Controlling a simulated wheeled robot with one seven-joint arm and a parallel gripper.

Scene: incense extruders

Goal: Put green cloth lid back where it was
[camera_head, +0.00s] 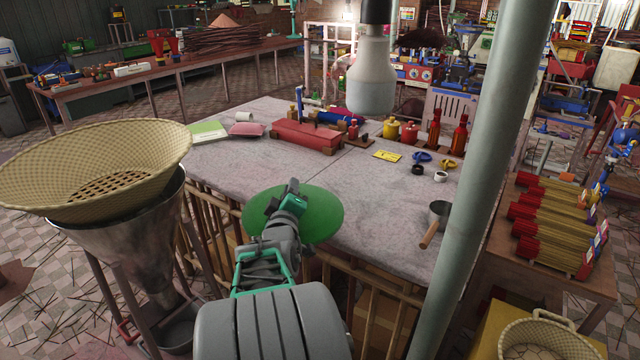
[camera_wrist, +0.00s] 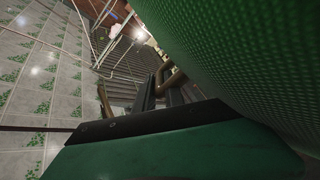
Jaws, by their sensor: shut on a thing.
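The green cloth lid (camera_head: 325,212) is a flat round disc in the head view, at the near edge of the grey table. My gripper (camera_head: 291,192) is over it and shut on it. In the wrist view the lid's woven green surface (camera_wrist: 250,60) fills the upper right, close to the camera. The fingertips' exact grip on the lid is hidden. I cannot tell whether the lid touches the table edge.
A woven basket (camera_head: 95,165) sits on a metal funnel (camera_head: 135,235) at left. A grey pole (camera_head: 490,150) stands at right.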

